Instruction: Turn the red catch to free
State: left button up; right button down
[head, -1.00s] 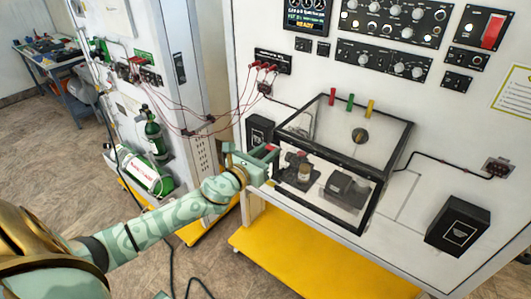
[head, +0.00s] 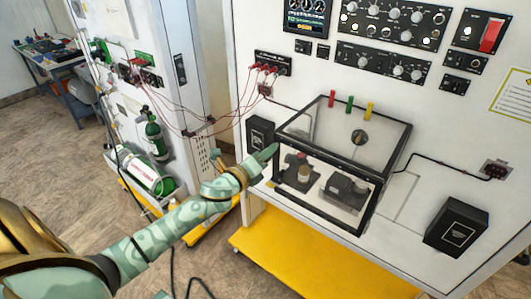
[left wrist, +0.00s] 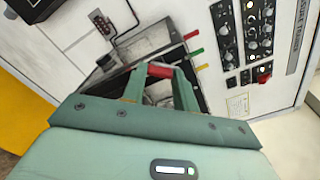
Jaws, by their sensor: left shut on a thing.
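The clear box (head: 393,178) with black edges stands on the white panel's ledge. My left gripper (head: 267,155) is at the box's left front corner in the head view, seen nearly edge-on. In the left wrist view, the red catch (left wrist: 160,71) lies between the fingertips of my left gripper (left wrist: 160,76), which is shut on it. In the head view the catch is hidden by the gripper. I cannot tell its exact setting. My right gripper is not in view.
Red, green and yellow tabs (head: 350,102) stand on the box's back edge. Dark devices (head: 343,190) sit inside it. A black box (head: 457,226) is at the right and a yellow base (head: 300,262) below. Red leads hang at the left.

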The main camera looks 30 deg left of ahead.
pick_arm(q)
jog(key=shift+a+r+n+p, duration=0.1)
jog(key=shift+n+p, duration=0.5)
jog(key=shift+n, duration=1.35)
jog(key=shift+a+r+n+p, duration=0.1)
jog(key=shift+n+p, duration=0.45)
jog(key=shift+n, duration=1.4)
jog(key=shift+f+n, duration=0.1)
jog(key=shift+n, duration=0.2)
jog(key=o, duration=1)
jog(key=s+b, duration=0.1)
jog(key=s, duration=0.4)
jog(key=s+a+b, duration=0.1)
jog(key=s, duration=0.4)
jog(key=s+b, duration=0.1)
jog(key=s, duration=0.5)
jog(key=shift+s+a, duration=0.1)
jog(key=shift+a, duration=0.05)
